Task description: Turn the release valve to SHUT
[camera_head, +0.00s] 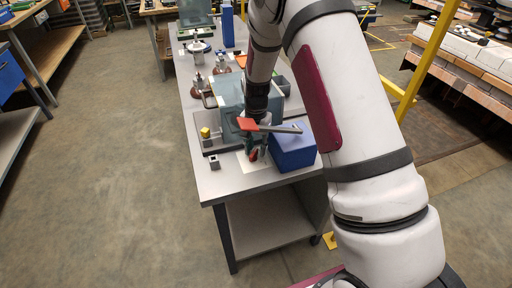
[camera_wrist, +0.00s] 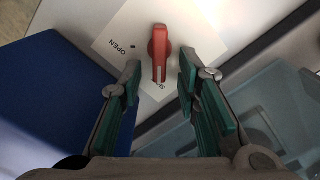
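The release valve's red handle (camera_wrist: 159,52) stands on a white plate (camera_wrist: 110,35) in the wrist view. Its narrow end, with a pale line, points down in that picture, close to a label of which only the start, "S", shows. The word OPEN and a black dot lie to the left of the handle. My gripper (camera_wrist: 158,80) is open, its green-padded fingers spread to either side of the handle's lower end, with gaps visible. In the head view my gripper (camera_head: 254,146) is over the white plate (camera_head: 245,164) near the table's front, and the red handle shows only partly.
A blue box (camera_head: 293,150) stands close on the right of the plate; it fills the left of the wrist view (camera_wrist: 55,95). A grey-green translucent bin (camera_head: 229,92) is behind. A small dark block (camera_head: 214,162) and a yellow piece (camera_head: 205,132) lie left.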

